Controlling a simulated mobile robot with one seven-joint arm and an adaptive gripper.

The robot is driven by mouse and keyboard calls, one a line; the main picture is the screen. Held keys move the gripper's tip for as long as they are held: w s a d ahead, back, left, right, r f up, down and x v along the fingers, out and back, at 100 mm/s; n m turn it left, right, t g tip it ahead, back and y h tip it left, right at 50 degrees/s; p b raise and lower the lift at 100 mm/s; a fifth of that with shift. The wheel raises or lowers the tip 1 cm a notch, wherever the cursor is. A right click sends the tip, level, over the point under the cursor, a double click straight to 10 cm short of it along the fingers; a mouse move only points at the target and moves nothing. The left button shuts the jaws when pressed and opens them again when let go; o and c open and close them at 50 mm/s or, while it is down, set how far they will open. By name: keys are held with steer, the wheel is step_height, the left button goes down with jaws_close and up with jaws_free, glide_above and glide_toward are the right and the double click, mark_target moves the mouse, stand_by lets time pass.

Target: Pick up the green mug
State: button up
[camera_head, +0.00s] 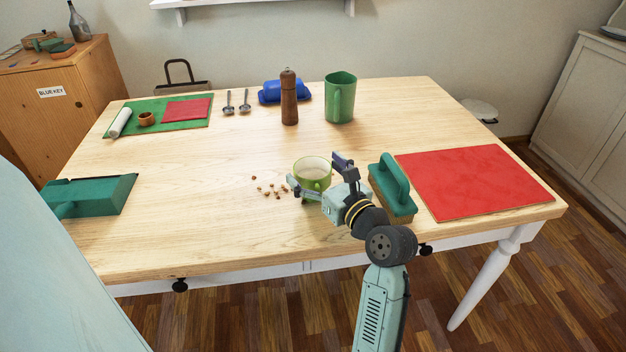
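A green mug (313,182) with a pale inside stands upright on the table, just beyond my gripper. A taller, darker green mug (341,100) with a handle stands at the back of the table, away from my gripper. My gripper (316,173) is open, with one finger at the near mug's left side and the other at its right. I cannot tell whether the fingers touch it. The near mug's lower right part is hidden behind my gripper.
A green-handled brush (392,182) stands close right of my gripper, beside a red mat (474,181). Small brown bits (271,190) lie left of the near mug. A wooden pepper mill (289,98) stands behind. The table's (210,180) left middle is clear.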

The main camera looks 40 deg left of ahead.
steer(key=c, duration=1.1)
steer(key=shift+c, duration=0.2)
